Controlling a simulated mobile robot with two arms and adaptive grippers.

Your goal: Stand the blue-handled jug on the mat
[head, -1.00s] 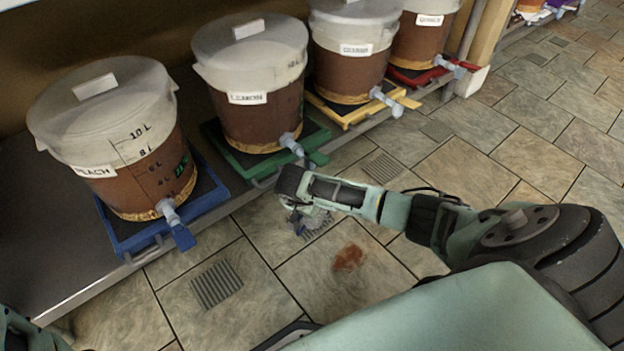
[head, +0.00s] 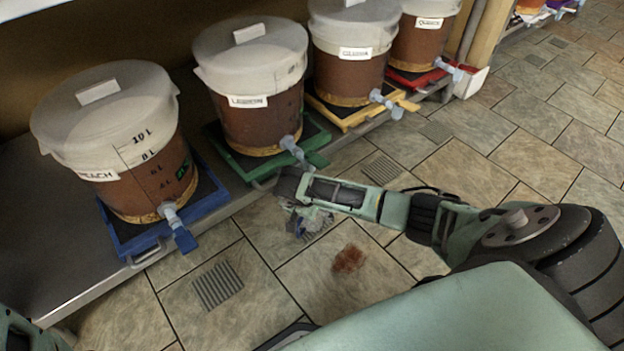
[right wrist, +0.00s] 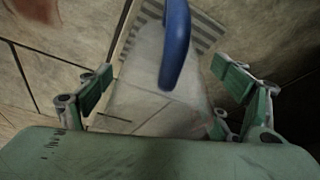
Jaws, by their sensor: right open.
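The jug is clear, with a thick blue handle. In the right wrist view the handle (right wrist: 175,45) runs down the middle and the jug's see-through body (right wrist: 150,85) lies between my fingers. My right gripper (right wrist: 165,90) is open, one finger on each side of the jug, not closed on it. In the head view the jug (head: 318,218) shows small and partly hidden below my right wrist, low over a floor drain. Whether it touches the floor is unclear. I cannot make out a separate mat. Only a bit of my left arm shows at bottom left.
Lidded buckets of brown liquid stand on coloured trays along a low metal shelf: blue tray (head: 125,243), green tray (head: 235,160), yellow tray (head: 345,118), red tray (head: 418,76). Their taps stick out over the shelf edge. A reddish-brown stain (head: 348,259) marks the tiled floor.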

